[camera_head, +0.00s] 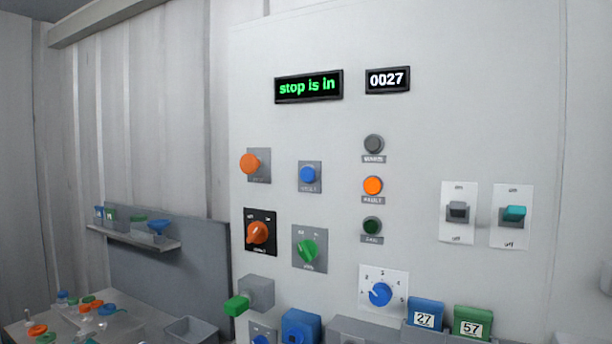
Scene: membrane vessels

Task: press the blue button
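A round blue button (308,174) sits on a small grey plate on the white panel, left of the middle of the head view. Its label below is too small to read surely. An orange mushroom-shaped button (250,164) is on a grey plate to its left. A green rotary knob (307,251) is right below the blue button. Neither of my grippers is in view, and nothing covers the blue button.
An orange indicator (373,186) is bright between a grey and a dark green one. A blue dial (381,293), two toggle switches (458,211) and a green lever (237,305) also stick out. A bench (62,330) with small coloured vessels stands at lower left.

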